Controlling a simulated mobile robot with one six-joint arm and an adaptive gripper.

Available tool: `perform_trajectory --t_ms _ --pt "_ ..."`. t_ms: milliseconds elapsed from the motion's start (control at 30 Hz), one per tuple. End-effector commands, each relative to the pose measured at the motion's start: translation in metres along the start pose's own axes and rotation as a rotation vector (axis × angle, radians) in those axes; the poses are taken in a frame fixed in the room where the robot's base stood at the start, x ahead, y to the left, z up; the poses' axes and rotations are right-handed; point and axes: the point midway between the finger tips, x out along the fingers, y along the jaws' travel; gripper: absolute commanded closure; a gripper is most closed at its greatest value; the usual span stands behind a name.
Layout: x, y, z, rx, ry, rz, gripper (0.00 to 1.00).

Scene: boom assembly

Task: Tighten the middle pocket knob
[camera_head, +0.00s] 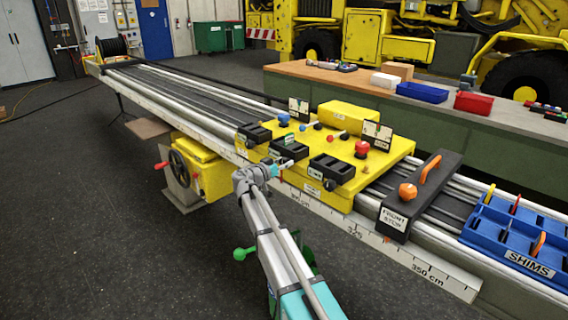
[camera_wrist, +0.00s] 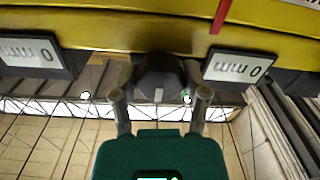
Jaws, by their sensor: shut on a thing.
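The yellow carriage (camera_head: 313,188) sits on the long rail and bears three black pockets. The middle pocket (camera_head: 290,149) lies between the left pocket (camera_head: 255,132) and the right pocket (camera_head: 332,169). My gripper (camera_head: 281,167) is at the front of the middle pocket and hides its knob in the head view. In the wrist view, the dark middle pocket knob (camera_wrist: 160,76) is between the two fingers of my gripper (camera_wrist: 159,95), which is shut on it. The right pocket's dark knob (camera_head: 329,185) shows in the head view.
Upside-down "0 mm" labels (camera_wrist: 31,55) flank the knob in the wrist view. A red knob (camera_head: 362,147) stands on the carriage. The black front stop (camera_head: 412,205) with an orange handle and the blue shims tray (camera_head: 502,232) are at right. Open floor lies at left.

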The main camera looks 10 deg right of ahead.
Motion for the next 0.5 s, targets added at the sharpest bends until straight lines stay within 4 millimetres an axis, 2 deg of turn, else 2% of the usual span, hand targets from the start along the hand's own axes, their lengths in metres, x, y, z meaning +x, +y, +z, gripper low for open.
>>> perform_trajectory --t_ms 100,133,300,500 --pt "0.0014 -0.0001 -0.0001 0.0 0.0 0.001 0.89" --pt "0.0013 -0.0001 -0.0001 0.0 0.0 0.001 0.38" --pt "0.0008 -0.0001 0.0 0.0 0.0 0.001 0.06" --pt "0.0004 0.0 0.0001 -0.001 0.0 0.0 0.06"
